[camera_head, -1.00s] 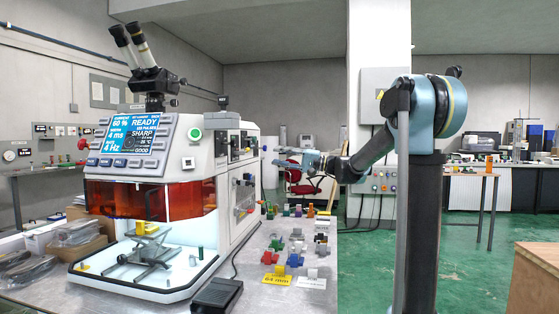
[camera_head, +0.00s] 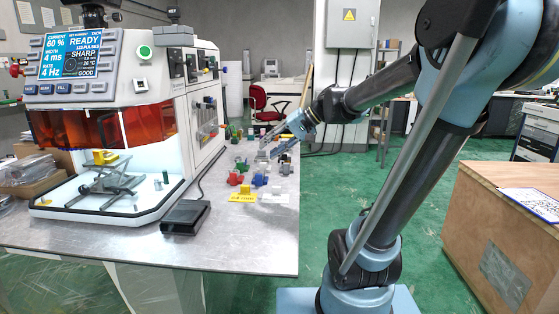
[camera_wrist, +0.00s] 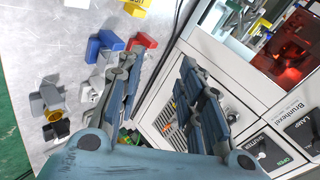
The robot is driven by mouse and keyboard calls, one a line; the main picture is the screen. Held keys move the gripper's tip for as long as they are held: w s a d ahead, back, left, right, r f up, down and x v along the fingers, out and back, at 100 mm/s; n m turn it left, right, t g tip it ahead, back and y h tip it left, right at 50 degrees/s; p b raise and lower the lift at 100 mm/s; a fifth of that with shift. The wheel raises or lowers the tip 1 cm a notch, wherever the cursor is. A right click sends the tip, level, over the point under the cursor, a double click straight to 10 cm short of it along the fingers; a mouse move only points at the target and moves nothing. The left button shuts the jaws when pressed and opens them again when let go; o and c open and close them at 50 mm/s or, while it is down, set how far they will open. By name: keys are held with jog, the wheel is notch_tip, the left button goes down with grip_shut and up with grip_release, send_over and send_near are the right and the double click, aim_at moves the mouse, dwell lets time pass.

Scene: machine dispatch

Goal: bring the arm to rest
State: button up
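My gripper (camera_head: 276,142) is above the right part of the metal table (camera_head: 250,235), beside the white machine (camera_head: 205,125) and over or near small coloured parts. In the wrist view its two fingers (camera_wrist: 160,85) stand apart with a clear gap, and nothing shows held between them. My arm reaches out from its base at the lower right, its elbow high at the upper right. Whether the fingertips touch any part cannot be told.
In the wrist view a blue part (camera_wrist: 103,45), a red part (camera_wrist: 142,41) and a grey part (camera_wrist: 46,98) lie on the table. A black pedal (camera_head: 186,216) sits at the machine's front. A wooden crate (camera_head: 490,235) stands right. Green floor between is open.

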jog(key=s+d+f+h, duration=0.5)
jog(key=s+d+f, duration=0.3)
jog(key=d+f, duration=0.2)
jog(key=s+d+f+m+h, duration=0.1)
jog(key=s+d+f+h, duration=0.4)
jog(key=s+d+f, duration=0.4)
jog(key=shift+d+f, duration=0.95)
jog(key=shift+d, duration=0.25)
jog(key=shift+w+f, duration=0.2)
jog(key=shift+w, duration=0.25)
